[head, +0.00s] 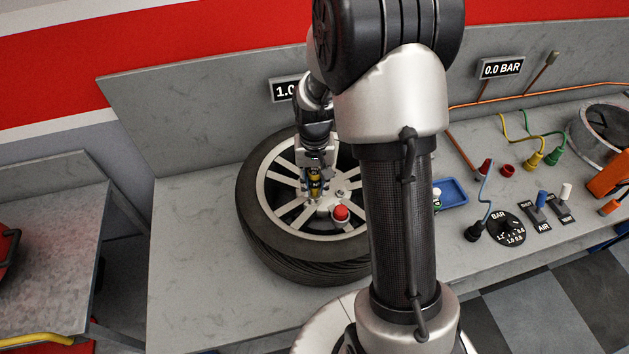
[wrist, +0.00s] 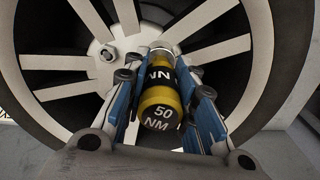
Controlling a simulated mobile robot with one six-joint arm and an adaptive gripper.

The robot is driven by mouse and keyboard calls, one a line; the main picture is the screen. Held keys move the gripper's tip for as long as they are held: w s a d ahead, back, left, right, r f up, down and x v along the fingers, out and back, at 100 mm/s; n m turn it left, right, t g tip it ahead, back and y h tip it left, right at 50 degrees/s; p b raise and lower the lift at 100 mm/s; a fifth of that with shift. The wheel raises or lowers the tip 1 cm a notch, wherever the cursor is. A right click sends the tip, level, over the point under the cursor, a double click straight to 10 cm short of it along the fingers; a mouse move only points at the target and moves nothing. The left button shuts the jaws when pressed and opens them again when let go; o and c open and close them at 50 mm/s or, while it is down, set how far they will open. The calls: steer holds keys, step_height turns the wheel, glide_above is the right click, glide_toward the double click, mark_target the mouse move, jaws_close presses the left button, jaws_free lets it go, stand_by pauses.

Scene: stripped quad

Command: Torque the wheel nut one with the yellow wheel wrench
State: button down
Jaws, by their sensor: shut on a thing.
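The wheel (head: 262,243) lies flat on the grey bench, silver spokes facing up. My gripper (head: 315,178) is over its hub area, shut on the yellow wheel wrench (head: 314,187). In the wrist view the wrench (wrist: 161,97) is yellow with black bands marked "50 NM", held between the blue fingers of my gripper (wrist: 160,82). Its far end points at the hub; the contact there is hidden. One wheel nut (wrist: 107,53) shows on the hub, left of the wrench. I cannot tell which nut is number one.
A red knob (head: 340,212) sits on the wheel's near side. A blue tray (head: 451,193) lies right of my arm. Dials, switches and coloured hoses fill the right bench (head: 508,228). A display (head: 284,90) behind the wheel is partly hidden. The bench's left front is clear.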

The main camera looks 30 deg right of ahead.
stand_by(0.3)
steer(key=n, duration=0.4)
steer(key=shift+n, duration=0.3)
steer(key=n, duration=0.4)
steer(key=shift+m, duration=1)
steer(key=shift+m, duration=0.5)
